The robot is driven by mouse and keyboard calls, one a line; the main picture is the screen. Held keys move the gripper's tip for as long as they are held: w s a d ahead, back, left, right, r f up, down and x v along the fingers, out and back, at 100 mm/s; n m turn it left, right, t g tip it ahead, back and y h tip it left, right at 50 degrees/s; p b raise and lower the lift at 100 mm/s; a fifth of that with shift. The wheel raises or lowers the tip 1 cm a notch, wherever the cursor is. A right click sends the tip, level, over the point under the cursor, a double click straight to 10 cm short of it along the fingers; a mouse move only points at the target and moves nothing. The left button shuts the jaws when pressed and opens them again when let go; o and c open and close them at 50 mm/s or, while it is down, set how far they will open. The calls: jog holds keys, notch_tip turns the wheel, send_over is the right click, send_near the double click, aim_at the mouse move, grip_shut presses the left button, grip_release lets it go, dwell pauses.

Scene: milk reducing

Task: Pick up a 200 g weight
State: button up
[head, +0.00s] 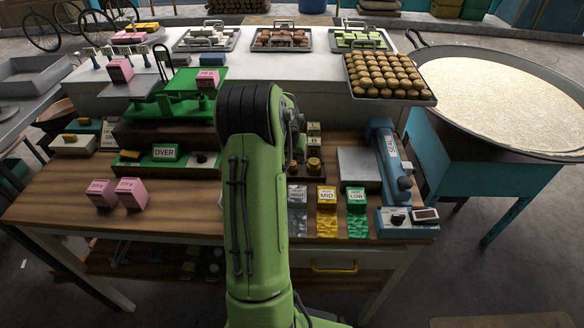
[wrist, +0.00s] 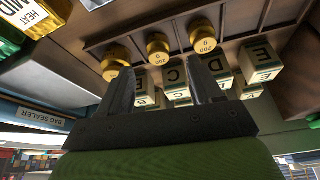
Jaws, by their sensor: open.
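Three brass cylindrical weights stand in a row in the wrist view: one at the left (wrist: 117,60), one in the middle (wrist: 158,48), one at the right (wrist: 203,36).
Lettered cream blocks (wrist: 262,62) stand close beside the weights, some behind my fingers. The bag sealer (head: 385,150) is at right, a green balance scale (head: 180,105) at left. Bare tabletop (head: 175,215) lies front left.

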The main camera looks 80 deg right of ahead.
aim_at(292, 164)
jog(key=x, duration=0.5)
jog(key=shift+s, duration=0.15)
jog(key=shift+a+r, duration=0.1)
jog(key=shift+a, duration=0.05)
jog(key=shift+c, duration=0.3)
grip_shut()
